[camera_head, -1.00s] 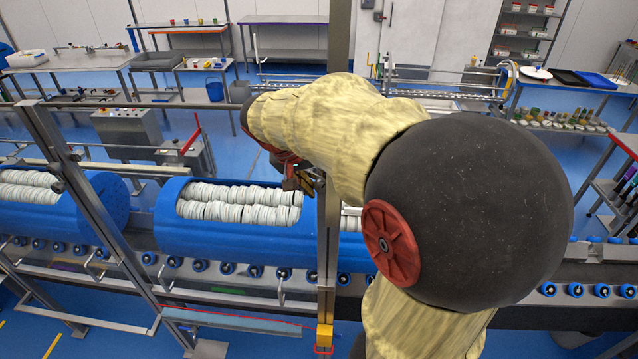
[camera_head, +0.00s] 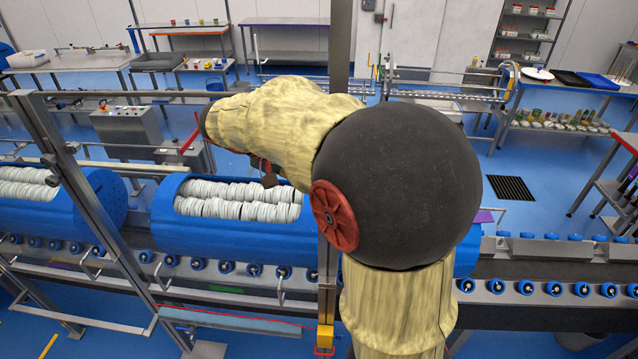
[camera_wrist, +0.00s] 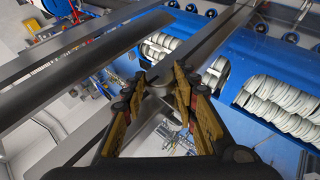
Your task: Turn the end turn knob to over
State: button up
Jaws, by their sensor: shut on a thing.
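My gripper (camera_wrist: 158,82) is low in the wrist view, its two dark fingers with orange-yellow pads on either side of a grey rounded piece (camera_wrist: 159,86) by a metal bar. I take this piece to be the end turn knob; the fingers hide much of it, and its setting cannot be read. The fingers are shut on it. In the head view only a dark bit of the gripper (camera_head: 268,178) shows below my cream-sleeved arm, in front of a blue tub. The knob itself is hidden there.
A blue tub (camera_head: 230,236) with stacked white discs lies on the roller conveyor; the tub also fills the right of the wrist view (camera_wrist: 262,62). Another tub (camera_head: 100,200) lies to its left. Steel posts and rails (camera_head: 326,255) stand close to my arm.

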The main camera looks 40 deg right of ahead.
jog(key=shift+a+g+h, duration=0.1)
jog(key=shift+g+h, duration=0.2)
jog(key=shift+g, duration=0.1)
jog(key=o, duration=1.1)
jog(key=shift+o, duration=0.2)
jog(key=shift+w, duration=0.1)
jog(key=v, duration=1.2)
